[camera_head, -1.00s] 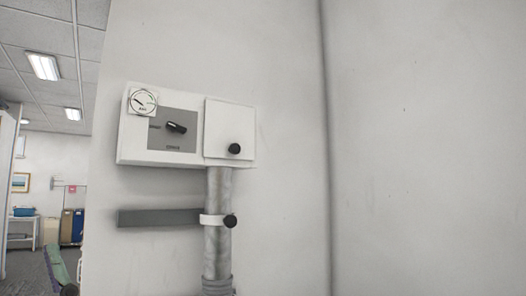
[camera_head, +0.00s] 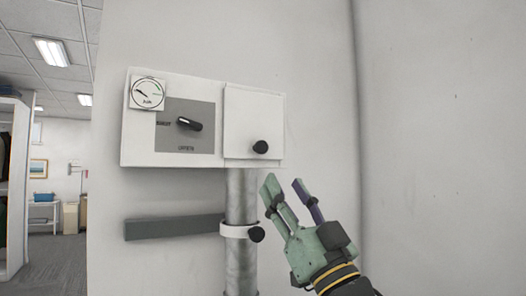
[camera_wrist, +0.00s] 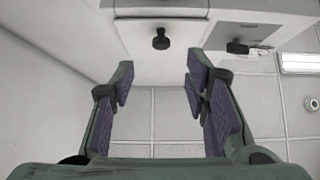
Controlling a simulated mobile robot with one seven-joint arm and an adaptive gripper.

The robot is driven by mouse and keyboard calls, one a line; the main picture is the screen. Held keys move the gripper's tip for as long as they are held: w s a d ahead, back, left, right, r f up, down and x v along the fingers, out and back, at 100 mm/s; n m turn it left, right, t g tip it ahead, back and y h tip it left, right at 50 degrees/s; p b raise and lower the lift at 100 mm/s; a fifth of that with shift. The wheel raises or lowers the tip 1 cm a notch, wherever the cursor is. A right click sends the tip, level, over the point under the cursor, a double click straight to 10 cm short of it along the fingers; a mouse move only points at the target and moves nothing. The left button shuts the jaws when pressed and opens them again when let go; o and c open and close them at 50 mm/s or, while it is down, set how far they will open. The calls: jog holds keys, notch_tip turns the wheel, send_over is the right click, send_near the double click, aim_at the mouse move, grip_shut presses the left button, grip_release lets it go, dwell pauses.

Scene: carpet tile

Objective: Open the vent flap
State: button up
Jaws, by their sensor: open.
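The vent flap (camera_head: 252,115) is a white square panel on the right part of a white wall box. It lies flat against the box, with a round black knob (camera_head: 260,147) near its lower edge. My gripper (camera_head: 284,188) is open and empty, below and slightly right of the knob, fingers pointing up. It is apart from the flap. In the wrist view, the flap (camera_wrist: 160,22) and its knob (camera_wrist: 161,39) show beyond the open fingers (camera_wrist: 160,82), above the gap between them.
The box carries a gauge (camera_head: 147,91) and a grey plate with a black selector (camera_head: 189,124). Below are a vertical pipe (camera_head: 240,200) with a clamp and black knob (camera_head: 256,235), and a grey bar (camera_head: 172,227). Bare wall (camera_head: 440,120) is at right.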

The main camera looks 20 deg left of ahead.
aim_at(263, 150)
jog(key=p+x, duration=0.3)
jog(key=x, duration=0.5)
jog(key=shift+a+r, duration=0.15)
jog(key=shift+r, duration=0.25)
jog(key=shift+w+a+r, duration=0.2)
jog(key=shift+w+a, duration=0.05)
jog(key=shift+a, duration=0.05)
grip_shut()
